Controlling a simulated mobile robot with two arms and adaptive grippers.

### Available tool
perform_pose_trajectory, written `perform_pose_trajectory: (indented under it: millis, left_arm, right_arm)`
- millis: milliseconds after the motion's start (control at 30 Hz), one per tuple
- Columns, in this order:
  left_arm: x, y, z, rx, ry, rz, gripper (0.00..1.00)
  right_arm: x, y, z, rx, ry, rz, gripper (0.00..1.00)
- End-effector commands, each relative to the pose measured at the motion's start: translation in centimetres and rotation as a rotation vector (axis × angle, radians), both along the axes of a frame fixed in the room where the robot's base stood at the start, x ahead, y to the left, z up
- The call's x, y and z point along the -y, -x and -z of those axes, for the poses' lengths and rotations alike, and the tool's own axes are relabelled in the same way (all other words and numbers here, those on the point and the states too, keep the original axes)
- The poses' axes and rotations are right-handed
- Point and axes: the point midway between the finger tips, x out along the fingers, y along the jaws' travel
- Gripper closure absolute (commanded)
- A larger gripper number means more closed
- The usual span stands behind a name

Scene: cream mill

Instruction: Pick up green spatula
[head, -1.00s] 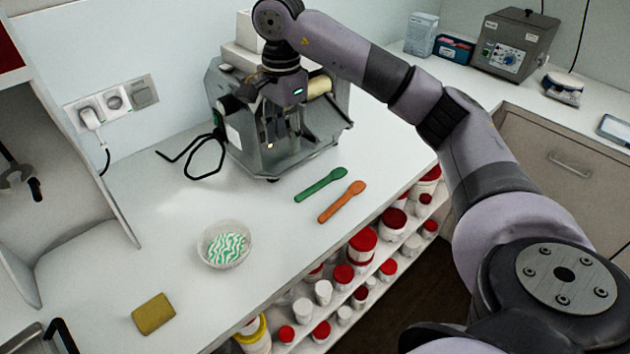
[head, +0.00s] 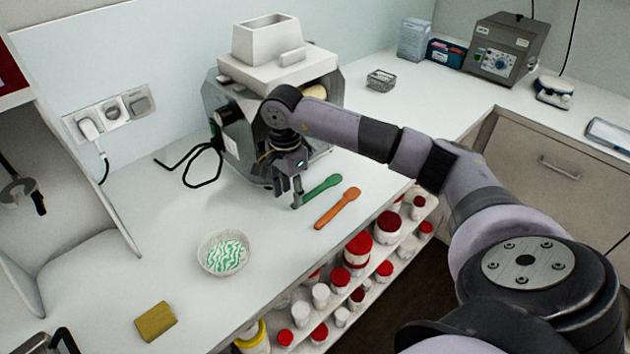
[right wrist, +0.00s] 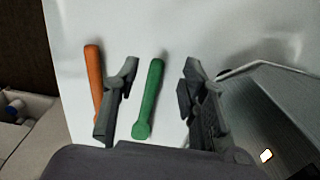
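The green spatula (head: 321,188) lies flat on the white counter beside the orange spatula (head: 338,208). My right gripper (head: 289,196) is low over the counter at the near left end of the green spatula. In the right wrist view my right gripper (right wrist: 158,88) is open, its fingers on either side of the green spatula (right wrist: 151,95). The orange spatula (right wrist: 94,80) is outside the left finger there. The gripper hides part of the green spatula's end in the head view. I cannot tell whether the fingers touch it. My left gripper is not in view.
The mill (head: 263,72) stands right behind my right gripper. A bowl with green and white contents (head: 224,252) and a yellow sponge (head: 156,321) are at the left front. Shelves of red-lidded jars (head: 357,251) are below the counter edge. The counter's left middle is clear.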

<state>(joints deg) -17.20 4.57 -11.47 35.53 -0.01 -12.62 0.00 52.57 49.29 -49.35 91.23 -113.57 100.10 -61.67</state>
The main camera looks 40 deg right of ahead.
Motion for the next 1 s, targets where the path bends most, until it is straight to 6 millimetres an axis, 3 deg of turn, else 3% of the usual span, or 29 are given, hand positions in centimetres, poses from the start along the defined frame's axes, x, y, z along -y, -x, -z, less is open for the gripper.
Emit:
perform_pose_trajectory:
  millis: [67, 233, 500, 1000]
  left_arm:
    - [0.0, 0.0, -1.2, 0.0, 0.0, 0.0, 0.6]
    - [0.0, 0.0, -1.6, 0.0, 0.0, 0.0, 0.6]
    - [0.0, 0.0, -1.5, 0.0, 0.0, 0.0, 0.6]
    - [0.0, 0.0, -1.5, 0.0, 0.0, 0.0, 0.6]
  right_arm:
    - [0.2, 0.3, 0.9, -0.007, -0.001, 0.002, 0.61]
    - [0.2, 0.2, 3.1, -0.003, -0.001, 0.001, 0.61]
    - [0.2, 0.1, 3.6, -0.001, 0.0, 0.0, 0.61]
    - [0.2, 0.1, 3.6, -0.001, 0.0, 0.001, 0.94]
